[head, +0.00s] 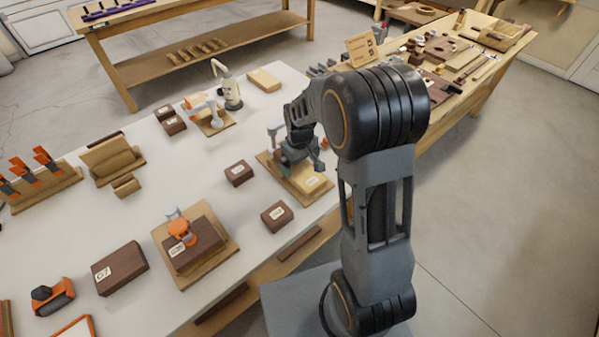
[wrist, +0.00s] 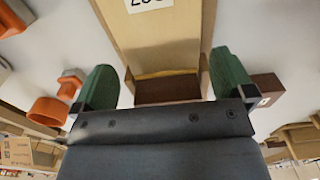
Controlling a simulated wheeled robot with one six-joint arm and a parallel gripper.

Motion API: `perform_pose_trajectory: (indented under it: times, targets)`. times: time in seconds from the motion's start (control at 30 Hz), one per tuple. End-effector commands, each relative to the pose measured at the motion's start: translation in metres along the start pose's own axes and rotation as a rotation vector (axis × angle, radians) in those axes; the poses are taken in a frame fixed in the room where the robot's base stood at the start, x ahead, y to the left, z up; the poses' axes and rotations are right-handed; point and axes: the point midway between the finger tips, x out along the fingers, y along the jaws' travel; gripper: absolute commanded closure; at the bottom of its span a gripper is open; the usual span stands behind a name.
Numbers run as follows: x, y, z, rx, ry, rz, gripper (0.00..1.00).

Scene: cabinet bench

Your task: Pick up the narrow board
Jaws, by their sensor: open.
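A light wooden board (wrist: 165,42) with a white printed label runs up the middle of the wrist view. In the head view, a pale labelled piece (head: 315,184) lies on a wooden base at the bench's right edge, partly hidden by my arm. My gripper (wrist: 165,80) is open, with one green finger on each side of the board. I cannot tell whether the fingers touch it. In the head view my gripper (head: 293,157) is low over that base. A dark brown surface (wrist: 168,90) shows between the fingers, at the board's near end.
Dark brown labelled blocks (head: 238,173) and (head: 277,215) stand close by on the white bench. An orange clamp (head: 181,232) sits on a block on another base. Bare bench top shows left of my gripper.

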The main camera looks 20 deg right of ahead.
Motion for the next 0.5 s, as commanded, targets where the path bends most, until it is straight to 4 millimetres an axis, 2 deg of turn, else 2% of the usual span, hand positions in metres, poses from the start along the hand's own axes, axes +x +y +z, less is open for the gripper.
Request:
perform_pose_trajectory:
  times: [0.1, 0.23, 0.5]
  targets:
    - [0.017, -0.002, 0.000, -0.001, -0.003, -0.001, 0.00]
    - [0.029, -0.002, 0.000, 0.000, -0.001, 0.000, 0.00]
    - [0.033, -0.001, 0.000, 0.000, 0.000, 0.000, 0.00]
